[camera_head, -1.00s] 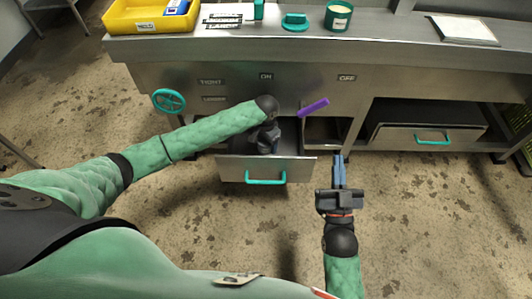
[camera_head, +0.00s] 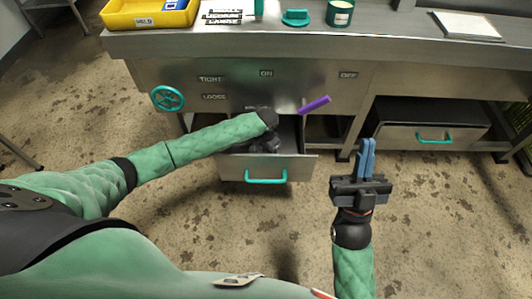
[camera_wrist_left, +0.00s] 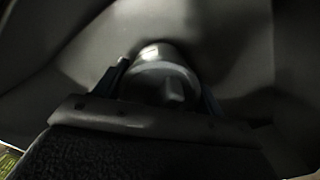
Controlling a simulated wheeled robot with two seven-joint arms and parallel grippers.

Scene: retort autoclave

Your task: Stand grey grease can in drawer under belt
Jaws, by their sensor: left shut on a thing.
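The open drawer (camera_head: 238,168) under the bench has a metal front with a teal handle. My left gripper (camera_head: 264,145) reaches down into it; its fingers are mostly hidden by my wrist and the drawer front. In the dark left wrist view, a grey cylindrical can (camera_wrist_left: 163,78) sits between the fingers of my left gripper (camera_wrist_left: 163,92), which is shut on it, inside grey drawer walls. I cannot tell whether the can touches the drawer floor. My right gripper (camera_head: 367,152) is empty, its blue fingers together, over the floor right of the drawer.
A purple lever (camera_head: 314,105) sticks out just above the drawer's right side. A teal handwheel (camera_head: 167,98) is on the panel at left. Another drawer (camera_head: 400,137) is at right. A yellow bin (camera_head: 125,18) and a green tin (camera_head: 339,14) stand on the bench top.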

